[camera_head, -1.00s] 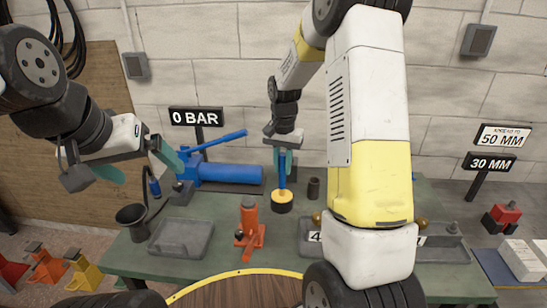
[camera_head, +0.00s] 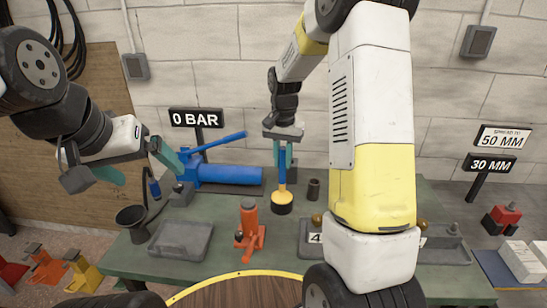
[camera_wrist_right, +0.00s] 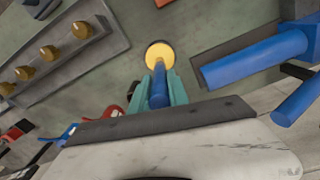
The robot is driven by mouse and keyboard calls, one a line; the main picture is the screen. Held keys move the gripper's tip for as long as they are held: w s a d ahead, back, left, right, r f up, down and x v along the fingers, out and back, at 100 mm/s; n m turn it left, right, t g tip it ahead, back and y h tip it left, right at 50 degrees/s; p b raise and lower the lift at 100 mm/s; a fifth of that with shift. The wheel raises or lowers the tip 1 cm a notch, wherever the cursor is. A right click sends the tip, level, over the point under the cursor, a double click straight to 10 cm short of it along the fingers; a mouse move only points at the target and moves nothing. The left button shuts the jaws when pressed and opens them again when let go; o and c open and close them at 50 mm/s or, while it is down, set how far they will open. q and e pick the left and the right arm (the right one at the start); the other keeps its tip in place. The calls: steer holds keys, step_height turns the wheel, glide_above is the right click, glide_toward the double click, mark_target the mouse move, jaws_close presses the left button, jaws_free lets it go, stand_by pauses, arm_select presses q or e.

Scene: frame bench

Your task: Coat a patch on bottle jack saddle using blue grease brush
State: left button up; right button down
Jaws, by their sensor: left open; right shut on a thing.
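My right gripper (camera_head: 283,163) is shut on the blue grease brush (camera_head: 282,176), which it holds upright, bristle end down. In the right wrist view, the blue handle (camera_wrist_right: 159,92) sits between the teal fingers. The brush's lower end is at or just above a black pot with a yellow top (camera_head: 282,208); I cannot tell whether they touch. The orange bottle jack (camera_head: 250,238) stands on the bench left of and nearer than the pot, with its saddle (camera_head: 248,204) on top. My left gripper (camera_head: 143,172) is open and empty above the bench's left end.
A blue pump (camera_head: 228,175) with a long lever lies behind the jack. A grey tray (camera_head: 181,240) and a dark cup (camera_head: 131,219) are to the left. A tray of brass knobs (camera_wrist_right: 68,38) is right of the pot, partly hidden by my right arm.

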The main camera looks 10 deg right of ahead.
mark_target(283, 148)
steer(key=shift+r, duration=2.2)
